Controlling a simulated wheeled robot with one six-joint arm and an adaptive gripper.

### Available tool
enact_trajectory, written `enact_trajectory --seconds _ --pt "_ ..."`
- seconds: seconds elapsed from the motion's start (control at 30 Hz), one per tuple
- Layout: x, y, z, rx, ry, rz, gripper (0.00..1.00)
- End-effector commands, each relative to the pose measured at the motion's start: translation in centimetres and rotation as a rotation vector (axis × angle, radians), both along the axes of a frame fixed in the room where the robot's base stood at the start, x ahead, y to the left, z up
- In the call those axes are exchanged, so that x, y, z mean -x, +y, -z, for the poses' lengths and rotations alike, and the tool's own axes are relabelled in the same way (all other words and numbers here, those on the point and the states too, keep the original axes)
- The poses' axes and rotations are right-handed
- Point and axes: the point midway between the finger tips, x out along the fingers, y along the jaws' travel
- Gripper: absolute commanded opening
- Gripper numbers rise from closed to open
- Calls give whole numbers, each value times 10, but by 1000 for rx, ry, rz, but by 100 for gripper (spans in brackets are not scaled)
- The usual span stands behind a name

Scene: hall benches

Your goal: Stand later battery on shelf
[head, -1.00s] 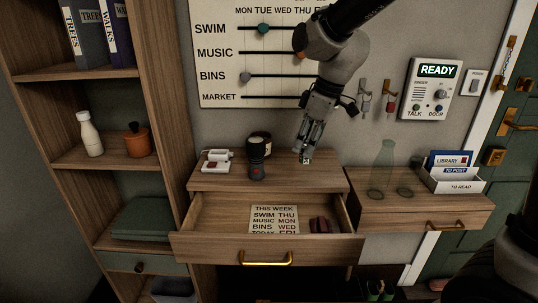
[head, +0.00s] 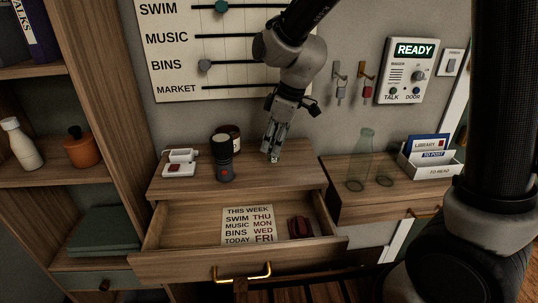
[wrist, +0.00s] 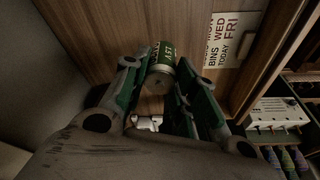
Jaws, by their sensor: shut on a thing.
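My gripper (head: 272,155) is low over the wooden cabinet top, at its back right. In the wrist view its fingers (wrist: 158,85) are shut on a small green cylindrical battery (wrist: 163,60) with pale lettering, only partly readable. The battery's grey end faces the wrist camera. In the head view the battery is small between the fingertips, and I cannot tell whether it touches the top. A bookcase shelf (head: 45,172) at the left holds a cream bottle and an orange pot.
A black torch (head: 223,160), a dark jar (head: 237,133) and a white device (head: 180,160) stand left of my gripper. The open drawer (head: 185,240) below holds a printed list (head: 248,226) and a dark red object (head: 300,227). A glass vase (head: 364,155) stands at right.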

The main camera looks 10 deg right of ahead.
Motion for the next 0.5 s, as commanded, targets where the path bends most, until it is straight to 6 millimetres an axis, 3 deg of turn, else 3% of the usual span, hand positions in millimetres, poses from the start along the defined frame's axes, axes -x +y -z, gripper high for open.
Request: enact_trajectory --seconds 0.3,0.5 --pt "0 0 38 1 1 1 1" --pt "0 0 39 -1 -1 0 1"
